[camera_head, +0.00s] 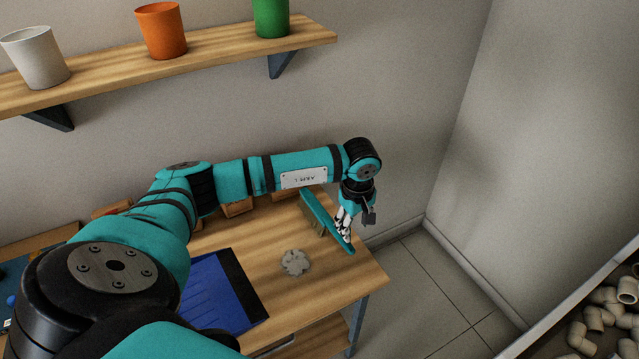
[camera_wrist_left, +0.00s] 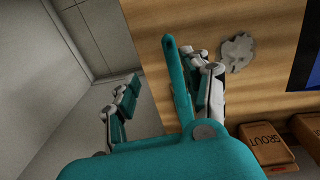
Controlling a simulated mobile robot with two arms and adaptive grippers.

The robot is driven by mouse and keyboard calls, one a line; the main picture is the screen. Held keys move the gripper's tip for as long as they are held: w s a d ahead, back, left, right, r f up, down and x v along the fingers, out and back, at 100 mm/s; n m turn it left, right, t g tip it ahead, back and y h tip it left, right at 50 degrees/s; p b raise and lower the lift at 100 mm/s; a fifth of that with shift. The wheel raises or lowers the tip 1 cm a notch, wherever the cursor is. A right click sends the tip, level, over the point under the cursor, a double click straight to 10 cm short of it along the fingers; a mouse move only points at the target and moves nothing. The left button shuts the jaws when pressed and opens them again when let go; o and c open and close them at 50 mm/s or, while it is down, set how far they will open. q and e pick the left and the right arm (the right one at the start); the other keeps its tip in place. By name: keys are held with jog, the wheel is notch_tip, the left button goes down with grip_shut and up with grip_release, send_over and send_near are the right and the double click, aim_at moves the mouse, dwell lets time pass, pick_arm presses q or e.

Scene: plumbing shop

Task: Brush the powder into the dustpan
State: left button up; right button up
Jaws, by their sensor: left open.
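The grey powder (camera_head: 295,262) lies in a small patch on the wooden table, and it also shows in the wrist view (camera_wrist_left: 237,52). The blue dustpan (camera_head: 212,285) with a black front edge lies to its left. A teal brush (camera_head: 313,209) with brown bristles is beyond the powder near the table's right end; its handle (camera_wrist_left: 177,75) shows in the wrist view. My left gripper (camera_head: 358,214) is open at the brush, with the handle between its spread fingers (camera_wrist_left: 165,95), nearer the right-hand finger. Whether a finger touches it I cannot tell. My right gripper is not in view.
A shelf (camera_head: 215,50) with cups hangs above. A bin of pipe elbows (camera_head: 600,318) is at the right. Tiled floor lies past the table's right edge.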

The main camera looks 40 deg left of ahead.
aim_at(326, 223)
pick_arm(q)
jog(key=a, duration=0.2)
jog(key=a+r+y, duration=0.1)
jog(key=shift+a, duration=0.4)
jog(key=shift+d, duration=0.1)
jog(key=shift+f+b, duration=0.55)
jog(key=shift+f, duration=0.25)
jog(key=f+b, duration=0.2)
jog(key=a+f+b, duration=0.1)
jog(key=f+b, duration=0.1)
jog(key=f, duration=0.1)
jog(key=f+b, duration=0.2)
jog(key=shift+w+a+f, duration=0.15)
jog(key=shift+w+f, duration=0.05)
jog(key=shift+w, duration=0.1)
jog(key=shift+r, duration=0.1)
grip_shut()
